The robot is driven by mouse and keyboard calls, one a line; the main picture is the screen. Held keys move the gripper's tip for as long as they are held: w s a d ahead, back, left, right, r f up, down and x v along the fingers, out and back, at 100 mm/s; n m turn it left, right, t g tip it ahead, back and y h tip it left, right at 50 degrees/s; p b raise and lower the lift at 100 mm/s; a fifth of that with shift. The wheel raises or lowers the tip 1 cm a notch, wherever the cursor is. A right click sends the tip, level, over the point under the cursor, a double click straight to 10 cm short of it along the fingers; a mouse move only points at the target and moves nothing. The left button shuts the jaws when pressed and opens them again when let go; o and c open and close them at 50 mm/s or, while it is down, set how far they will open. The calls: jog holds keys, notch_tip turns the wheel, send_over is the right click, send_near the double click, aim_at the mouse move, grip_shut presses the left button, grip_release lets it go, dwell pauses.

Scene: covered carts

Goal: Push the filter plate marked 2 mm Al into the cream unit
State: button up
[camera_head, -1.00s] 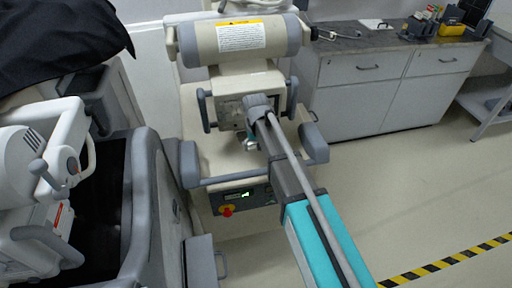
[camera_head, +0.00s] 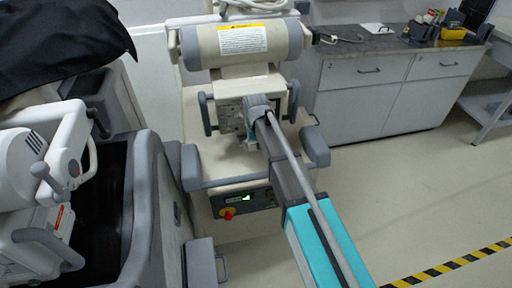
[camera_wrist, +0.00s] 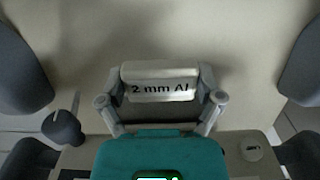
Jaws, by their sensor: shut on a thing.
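The cream unit (camera_head: 232,88) stands in the middle of the head view, with a grey-banded cylinder across its top and a boxy head below. My gripper (camera_head: 249,140) is at the front of that box, mostly hidden by my own arm. In the wrist view my gripper (camera_wrist: 161,98) is shut on the pale filter plate (camera_wrist: 160,71), with one finger at each side. Its dark lettering reads "2 mm Al" and faces the camera. A cream surface lies behind the plate. I cannot tell how far the plate is inside the unit.
Grey handles (camera_head: 293,98) flank the unit's box, and a grey bumper rail (camera_head: 230,180) runs below. A grey and black cart (camera_head: 155,190) with a white machine stands close on the left. Cabinets (camera_head: 395,90) stand at the back right. The floor at right is clear.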

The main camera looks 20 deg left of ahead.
jog(key=shift+w+a, duration=0.4)
jog(key=shift+w, duration=0.25)
